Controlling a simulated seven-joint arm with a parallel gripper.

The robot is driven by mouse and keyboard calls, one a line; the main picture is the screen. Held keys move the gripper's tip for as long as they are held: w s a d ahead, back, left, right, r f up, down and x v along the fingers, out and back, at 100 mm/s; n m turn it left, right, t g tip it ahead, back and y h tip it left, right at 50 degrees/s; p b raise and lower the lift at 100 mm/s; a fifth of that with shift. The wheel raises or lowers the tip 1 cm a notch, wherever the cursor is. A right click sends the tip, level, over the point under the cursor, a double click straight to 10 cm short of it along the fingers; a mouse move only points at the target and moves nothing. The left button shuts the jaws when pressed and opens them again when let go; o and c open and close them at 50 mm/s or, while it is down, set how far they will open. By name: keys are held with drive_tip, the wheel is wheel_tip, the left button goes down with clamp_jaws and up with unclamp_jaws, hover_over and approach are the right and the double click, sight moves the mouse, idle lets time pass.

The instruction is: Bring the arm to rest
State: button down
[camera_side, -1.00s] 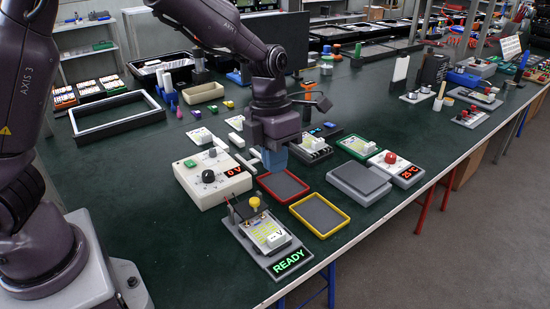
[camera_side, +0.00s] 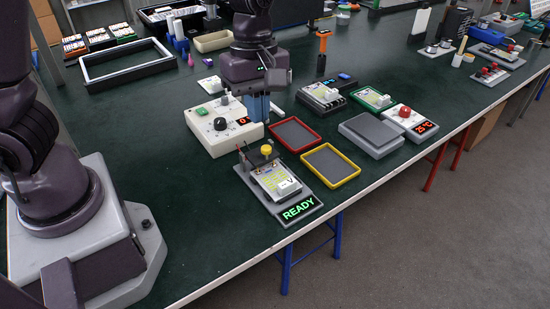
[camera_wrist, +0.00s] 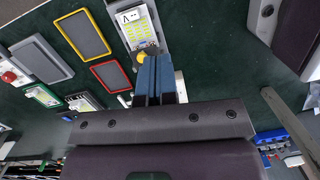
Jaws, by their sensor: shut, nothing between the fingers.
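My gripper (camera_side: 258,116) hangs over the bench, by the back right edge of the white power supply box (camera_side: 222,130). Its blue fingers point down, together and empty. In the wrist view the shut fingers (camera_wrist: 152,62) reach toward the yellow knob of the test fixture and partly cover what lies behind them. My fingertips' height above the bench is hard to tell. The test fixture (camera_side: 290,208) shows a green READY and carries a board with a white block.
A red-rimmed tray (camera_side: 296,145) and a yellow-rimmed tray (camera_side: 341,181) are empty. A grey plate (camera_side: 371,139) and a box reading 25 °C (camera_side: 412,126) stand right of them. A grey frame (camera_side: 128,80) lies at the back left. Bench between frame and power supply is mostly clear.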

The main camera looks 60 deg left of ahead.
drive_tip(key=s+a+r+m+t, duration=0.2)
drive_tip(key=s+r+m+t, duration=0.1)
drive_tip(key=s+r+m, duration=0.3)
drive_tip(key=s+a+r+m+t+y, duration=0.1)
drive_tip(key=s+a+r+m+t, duration=0.2)
drive_tip(key=s+r+m, duration=0.3)
drive_tip(key=s+m, duration=0.1)
drive_tip(key=m, duration=0.4)
drive_tip(key=shift+a, duration=0.25)
drive_tip(key=shift+s+a+r, duration=0.1)
idle(0.7)
